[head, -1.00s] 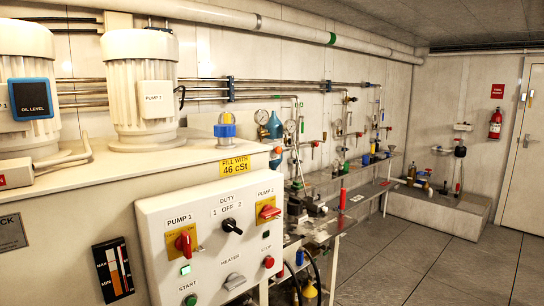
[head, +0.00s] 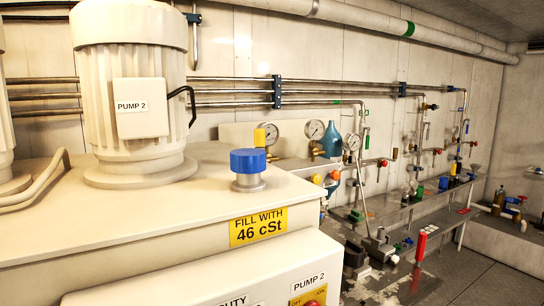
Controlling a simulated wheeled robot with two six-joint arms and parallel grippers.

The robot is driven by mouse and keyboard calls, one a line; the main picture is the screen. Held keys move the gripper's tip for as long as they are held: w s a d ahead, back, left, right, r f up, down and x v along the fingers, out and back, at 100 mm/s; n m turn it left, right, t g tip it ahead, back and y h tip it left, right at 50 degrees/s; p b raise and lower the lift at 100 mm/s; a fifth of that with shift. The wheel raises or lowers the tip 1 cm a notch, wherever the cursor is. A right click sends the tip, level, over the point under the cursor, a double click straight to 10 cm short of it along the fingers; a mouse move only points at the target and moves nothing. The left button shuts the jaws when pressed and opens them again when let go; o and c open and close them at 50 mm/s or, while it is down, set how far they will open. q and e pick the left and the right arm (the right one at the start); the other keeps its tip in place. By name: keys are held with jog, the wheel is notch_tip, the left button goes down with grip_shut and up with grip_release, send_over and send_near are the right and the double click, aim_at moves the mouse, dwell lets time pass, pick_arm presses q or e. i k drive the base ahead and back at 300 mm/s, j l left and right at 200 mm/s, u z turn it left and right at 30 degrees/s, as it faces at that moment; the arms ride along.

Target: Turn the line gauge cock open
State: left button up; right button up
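Several round pressure gauges stand by the wall behind the tank: one white-faced gauge (head: 315,129) left of a blue flask-shaped vessel, and another gauge (head: 353,142) right of it. A small red handle (head: 383,163) sits on pipework to the right of the gauges. Orange and red knobs (head: 317,179) show below them. I cannot tell which fitting is the line gauge cock or how its handle is set. Neither of my grippers is in view.
A cream tank with a blue filler cap (head: 248,161) and the Pump 2 motor (head: 130,90) fills the left foreground. The control panel (head: 215,285) juts out at the bottom. A bench (head: 425,208) with small fittings runs along the wall; open floor (head: 480,280) lies at right.

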aim_at(270, 158)
jog(key=i, duration=0.3)
jog(key=i+l+u, duration=0.1)
jog(key=l+u, duration=0.25)
jog(key=i+l+u, duration=0.1)
jog(key=l+u, duration=0.25)
jog(key=i+l+u, duration=0.2)
jog(key=l, duration=1.15)
jog(key=l+u, duration=0.25)
jog(key=l, duration=1.1)
